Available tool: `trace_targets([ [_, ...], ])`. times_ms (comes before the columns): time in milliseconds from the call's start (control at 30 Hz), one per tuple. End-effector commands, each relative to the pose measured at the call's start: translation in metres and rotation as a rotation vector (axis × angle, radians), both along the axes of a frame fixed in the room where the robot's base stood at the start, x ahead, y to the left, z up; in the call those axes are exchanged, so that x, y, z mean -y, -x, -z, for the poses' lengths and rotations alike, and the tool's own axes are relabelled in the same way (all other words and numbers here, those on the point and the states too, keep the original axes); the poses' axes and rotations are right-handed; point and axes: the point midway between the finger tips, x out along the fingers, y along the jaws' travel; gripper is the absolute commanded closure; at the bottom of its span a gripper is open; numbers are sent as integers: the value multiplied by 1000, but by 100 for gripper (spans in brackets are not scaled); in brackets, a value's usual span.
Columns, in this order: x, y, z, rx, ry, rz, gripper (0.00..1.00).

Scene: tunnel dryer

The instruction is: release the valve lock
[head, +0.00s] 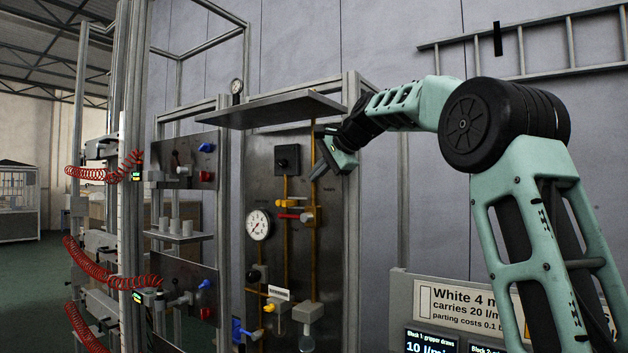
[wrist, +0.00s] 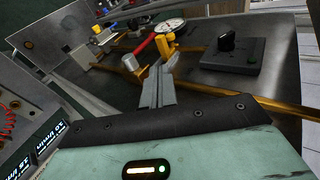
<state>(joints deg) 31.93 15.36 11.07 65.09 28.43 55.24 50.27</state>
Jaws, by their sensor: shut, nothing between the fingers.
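A valve with a red lever (head: 289,216) sits on a yellow pipe on the dark panel, below and left of my gripper (head: 318,174). A yellow part (head: 284,203) is just above the lever. I cannot tell which part is the lock. My gripper (wrist: 160,72) is shut and empty, in front of the panel; whether it touches anything is unclear.
A black knob on a box (head: 288,158) is above the valve; a round gauge (head: 259,224) is to its left. A metal shelf (head: 275,109) overhangs the panel, and a frame post (head: 352,230) stands right. Blue-handled valves (head: 205,284) are lower left.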

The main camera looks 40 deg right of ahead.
Motion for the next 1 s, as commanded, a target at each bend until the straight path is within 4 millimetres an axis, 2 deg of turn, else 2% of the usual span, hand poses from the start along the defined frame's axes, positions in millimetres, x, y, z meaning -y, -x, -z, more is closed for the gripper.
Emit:
trace_targets([
  [500, 0, 0, 0, -1, 0, 0, 100],
  [533, -7, -1, 6, -7, 4, -15, 100],
  [667, -54, -1, 43, -56, 53, -119, 100],
  [767, -110, 7, 87, -108, 120, -251, 100],
  [800, -132, 13, 105, -128, 151, -308, 100],
  [867, -165, 24, 132, -158, 198, -397, 100],
  [1000, -236, 63, 195, -218, 315, -613, 100],
])
